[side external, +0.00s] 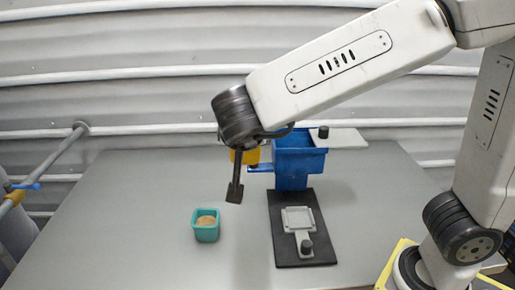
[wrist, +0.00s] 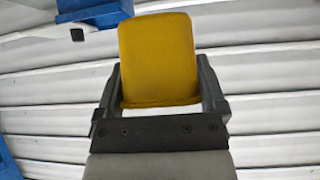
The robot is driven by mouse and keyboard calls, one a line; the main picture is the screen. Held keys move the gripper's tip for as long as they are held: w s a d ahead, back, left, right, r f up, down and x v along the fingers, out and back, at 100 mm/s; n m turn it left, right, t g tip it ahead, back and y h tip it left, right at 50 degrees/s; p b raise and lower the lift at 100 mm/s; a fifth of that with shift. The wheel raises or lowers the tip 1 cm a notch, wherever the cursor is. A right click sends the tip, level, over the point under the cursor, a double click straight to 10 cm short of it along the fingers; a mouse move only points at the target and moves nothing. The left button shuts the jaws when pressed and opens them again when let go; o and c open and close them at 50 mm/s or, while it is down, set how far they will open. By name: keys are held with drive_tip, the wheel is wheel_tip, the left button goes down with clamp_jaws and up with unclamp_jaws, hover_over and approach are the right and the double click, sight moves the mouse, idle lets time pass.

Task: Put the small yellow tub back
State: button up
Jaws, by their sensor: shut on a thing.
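The small yellow tub (wrist: 157,60) is between the two fingers of my gripper (wrist: 160,85), which is shut on it. In the side external view the yellow tub (side external: 250,157) shows only in part behind my wrist and gripper (side external: 236,185). It is held above the table, close to the left side of the blue hopper (side external: 291,165). The inside of the tub is not visible.
A teal tub (side external: 206,232) with tan contents stands on the table, left of a dark mat (side external: 286,254). A grey square tray with a black knob (side external: 299,220) lies on the mat. The table's left side (side external: 110,220) is clear.

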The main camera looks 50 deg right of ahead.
drive_tip(key=shift+s+a+f+n, duration=0.4)
drive_tip(key=shift+a+f, duration=0.05)
drive_tip(key=shift+a, duration=0.3)
wheel_tip(320, 180, down, 19)
drive_tip(key=shift+r, duration=0.2)
drive_tip(key=shift+w+f, duration=0.1)
drive_tip(key=shift+f, duration=2.1)
drive_tip(key=shift+f, duration=0.1)
drive_tip(key=shift+f, duration=1.7)
drive_tip(key=shift+f, duration=0.1)
